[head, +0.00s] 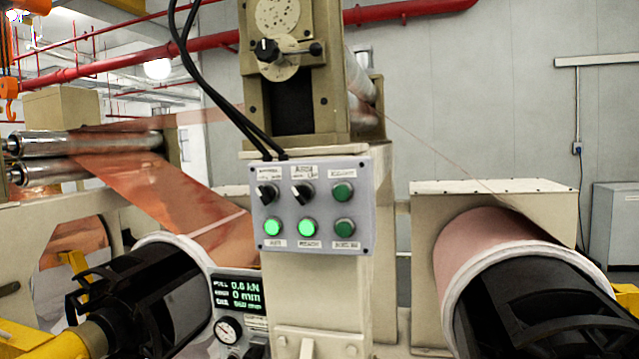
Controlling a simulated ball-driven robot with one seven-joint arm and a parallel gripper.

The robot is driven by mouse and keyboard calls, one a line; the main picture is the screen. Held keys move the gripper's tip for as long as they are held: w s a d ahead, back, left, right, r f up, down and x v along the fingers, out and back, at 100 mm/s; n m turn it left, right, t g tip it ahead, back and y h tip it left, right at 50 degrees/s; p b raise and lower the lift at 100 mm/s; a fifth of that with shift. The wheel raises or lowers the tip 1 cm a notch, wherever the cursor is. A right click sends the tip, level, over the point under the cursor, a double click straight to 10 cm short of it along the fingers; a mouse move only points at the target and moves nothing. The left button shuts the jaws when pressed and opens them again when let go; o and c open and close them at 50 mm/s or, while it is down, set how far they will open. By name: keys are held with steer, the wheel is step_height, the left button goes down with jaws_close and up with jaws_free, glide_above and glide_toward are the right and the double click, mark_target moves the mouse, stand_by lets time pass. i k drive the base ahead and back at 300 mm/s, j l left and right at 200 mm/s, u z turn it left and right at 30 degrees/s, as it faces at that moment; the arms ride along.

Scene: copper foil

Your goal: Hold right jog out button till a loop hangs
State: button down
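A grey control panel (262,172) is on the beige machine column in the middle. Its right column has two dark green buttons, an upper one (343,192) and a lower one (344,228). Their small labels are too blurred to read, so I cannot tell which is jog out. Two lit green buttons (290,228) and two black selector knobs (284,193) fill the rest. The right copper coil (490,240) sits on a black core. A thin taut-looking line of foil (440,153) runs from it up to the column's top; I see no hanging loop. My gripper is not in view.
The left copper web (160,190) slopes from steel rollers (80,145) to the left coil. A small display (240,294) reads 0 mm, above a gauge (228,330). Black cables (215,95) hang in front of the column above the panel.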

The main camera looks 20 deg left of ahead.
mark_target(341, 193)
steer(key=i+j, duration=0.65)
steer(key=i, duration=0.2)
